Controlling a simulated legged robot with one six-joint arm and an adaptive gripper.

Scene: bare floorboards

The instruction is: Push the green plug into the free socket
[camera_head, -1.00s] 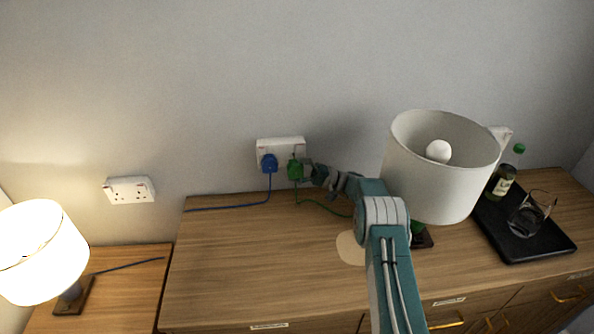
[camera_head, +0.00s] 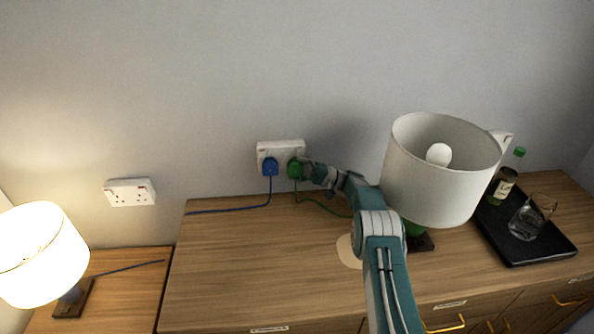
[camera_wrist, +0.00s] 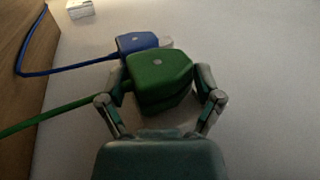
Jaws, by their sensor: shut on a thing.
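The green plug (camera_head: 294,169) is at the right half of the double wall socket (camera_head: 281,147), beside the blue plug (camera_head: 270,167) in the left half. My gripper (camera_head: 304,168) is shut on the green plug from the right. In the wrist view my gripper (camera_wrist: 160,95) has a finger on each side of the green plug (camera_wrist: 160,75), and the blue plug (camera_wrist: 137,43) sits just beyond it. The green plug is against or very close to the socket face; its pins are hidden, so I cannot tell how deep it sits.
A white lampshade (camera_head: 440,180) stands right of my arm. A black tray (camera_head: 540,250) holds a bottle (camera_head: 503,184) and a glass (camera_head: 530,217). Another wall socket (camera_head: 130,192) is at the left, above a lit lamp (camera_head: 40,252). The wooden top (camera_head: 240,260) is clear left of my arm.

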